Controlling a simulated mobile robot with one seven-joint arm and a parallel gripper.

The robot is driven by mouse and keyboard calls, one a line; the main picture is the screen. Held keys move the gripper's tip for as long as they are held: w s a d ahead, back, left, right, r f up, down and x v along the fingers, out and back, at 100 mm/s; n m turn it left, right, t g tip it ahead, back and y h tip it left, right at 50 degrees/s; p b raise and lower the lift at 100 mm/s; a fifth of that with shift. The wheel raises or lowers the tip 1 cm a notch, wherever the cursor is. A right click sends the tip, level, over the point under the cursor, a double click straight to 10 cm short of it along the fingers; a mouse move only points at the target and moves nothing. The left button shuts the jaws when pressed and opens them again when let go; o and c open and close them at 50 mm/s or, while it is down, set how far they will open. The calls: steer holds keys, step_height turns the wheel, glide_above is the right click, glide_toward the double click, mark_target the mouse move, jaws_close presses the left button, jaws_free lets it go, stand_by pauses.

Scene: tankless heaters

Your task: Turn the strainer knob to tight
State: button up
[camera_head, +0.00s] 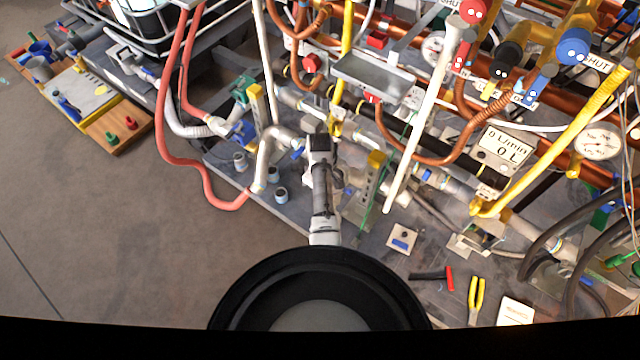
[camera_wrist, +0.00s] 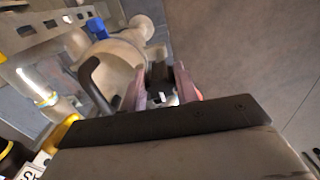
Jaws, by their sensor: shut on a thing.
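My gripper (camera_wrist: 163,90) is shut on a small black piece (camera_wrist: 160,73) between its two pinkish fingers in the wrist view. I take this piece to be the strainer knob; its markings and how far it is turned do not show. A beige rounded pipe body (camera_wrist: 118,62) lies just behind and left of the fingers. In the head view my gripper (camera_head: 318,143) reaches in among the pipes, beside a pale bent pipe (camera_head: 265,160). The knob is hidden there behind my own wrist.
A dark curved handle (camera_wrist: 92,82) stands close left of the fingers. A red hose (camera_head: 168,130) runs on the left. Copper pipes and gauges crowd the right. A hammer (camera_head: 440,276) and yellow pliers (camera_head: 476,298) lie at the lower right. The floor (camera_head: 110,220) at left is clear.

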steer(key=m+p, duration=0.2)
steer(key=m, duration=0.2)
steer(key=shift+a+r, duration=0.15)
steer(key=m+p, duration=0.1)
steer(key=m, duration=0.3)
steer(key=shift+m, duration=0.4)
steer(key=m+p, duration=0.1)
steer(key=m, duration=0.3)
steer(key=shift+a, duration=0.1)
steer(key=shift+m+p, duration=0.55)
steer(key=shift+m, duration=1.55)
steer(key=o, duration=1)
step_height(320, 180, up, 14)
steer(key=shift+f+b, duration=0.2)
steer(key=shift+b, duration=0.15)
